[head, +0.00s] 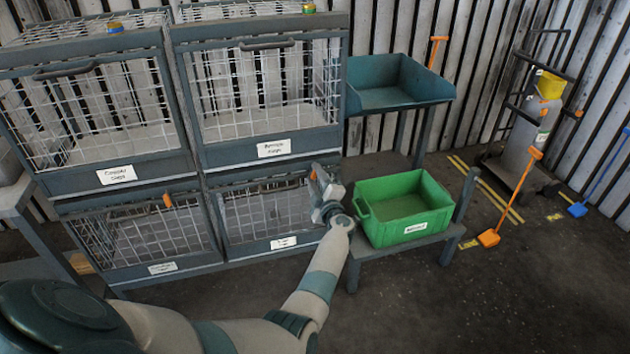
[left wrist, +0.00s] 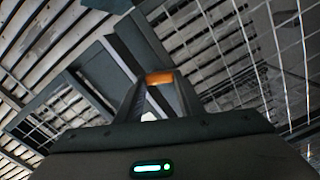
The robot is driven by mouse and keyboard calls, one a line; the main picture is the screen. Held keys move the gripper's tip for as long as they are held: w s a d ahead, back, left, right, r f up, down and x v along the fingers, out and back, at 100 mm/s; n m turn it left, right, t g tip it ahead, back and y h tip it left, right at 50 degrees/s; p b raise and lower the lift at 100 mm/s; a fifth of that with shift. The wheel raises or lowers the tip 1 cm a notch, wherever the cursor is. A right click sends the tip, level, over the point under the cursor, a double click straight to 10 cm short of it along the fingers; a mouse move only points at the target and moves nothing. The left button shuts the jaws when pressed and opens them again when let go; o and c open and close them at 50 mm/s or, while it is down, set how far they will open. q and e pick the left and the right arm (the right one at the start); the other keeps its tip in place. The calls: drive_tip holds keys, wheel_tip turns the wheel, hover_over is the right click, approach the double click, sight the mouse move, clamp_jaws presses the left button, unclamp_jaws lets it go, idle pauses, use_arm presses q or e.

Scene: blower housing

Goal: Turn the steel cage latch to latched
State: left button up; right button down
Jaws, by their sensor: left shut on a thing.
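The steel cages stand in a stacked block with wire fronts. The lower right cage (head: 265,210) has my left gripper (head: 316,178) at the upper right corner of its front. The latch with its orange handle (left wrist: 160,77) shows in the left wrist view between the tips of my left gripper (left wrist: 158,88), which is shut on it. In the head view the gripper mostly hides this latch, so I cannot tell its exact angle. Another orange latch handle (head: 167,200) is on the lower left cage (head: 145,235). My right gripper is not in view.
A green crate (head: 376,229) stands on a low bench (head: 412,243) just right of my left gripper. A blue-grey tray table (head: 395,97) is behind it. An orange shovel (head: 489,238) and a hand truck (head: 520,165) are at the right. The floor in front is clear.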

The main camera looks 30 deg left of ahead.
use_arm(q)
drive_tip(key=n, duration=0.1)
drive_tip(key=n+b, duration=0.1)
drive_tip(key=shift+f+n, duration=0.3)
drive_tip(key=shift+d+n+b, duration=0.1)
drive_tip(key=shift+n+b, duration=0.6)
drive_tip(key=shift+n, duration=0.5)
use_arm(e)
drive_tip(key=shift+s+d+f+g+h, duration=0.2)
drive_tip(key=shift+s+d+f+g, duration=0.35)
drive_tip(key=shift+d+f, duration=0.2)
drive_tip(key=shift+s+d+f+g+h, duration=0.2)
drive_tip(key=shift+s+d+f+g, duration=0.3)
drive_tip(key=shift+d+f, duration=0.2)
use_arm(q)
drive_tip(key=o, duration=1.1)
drive_tip(key=shift+c, duration=0.2)
drive_tip(key=shift+r, duration=0.1)
drive_tip(key=shift+d, duration=0.1)
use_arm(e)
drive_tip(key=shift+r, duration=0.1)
